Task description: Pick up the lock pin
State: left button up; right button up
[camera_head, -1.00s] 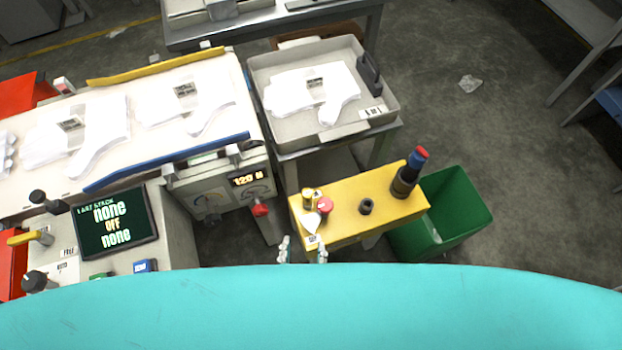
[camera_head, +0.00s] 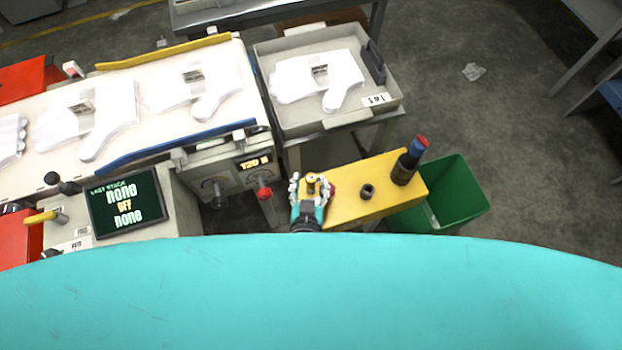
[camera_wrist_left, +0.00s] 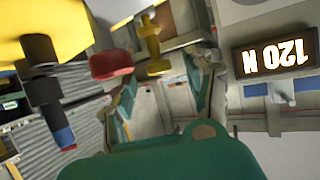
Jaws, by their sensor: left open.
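A small yellow pin with a round head, which looks like the lock pin (camera_head: 311,178), is at the left end of the yellow stand (camera_head: 345,205). In the left wrist view the yellow pin (camera_wrist_left: 152,42) stands out ahead of the fingertips, roughly centred between them. My left gripper (camera_head: 311,187) is open, with its fingers on either side of the pin in the head view. I cannot tell whether they touch it. The fingers also show in the left wrist view (camera_wrist_left: 163,92), with nothing between them. My right gripper is not in view.
A red knob (camera_wrist_left: 110,63) is close beside the pin. A green bin (camera_head: 465,185), a grey tray (camera_head: 285,125) and a press showing 120 N (camera_wrist_left: 275,57) are nearby.

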aim_at(311, 179)
pick_arm(q)
jog(key=x, duration=0.3)
jog(key=shift+w, duration=0.1)
jog(key=shift+c, duration=0.4)
grip_shut()
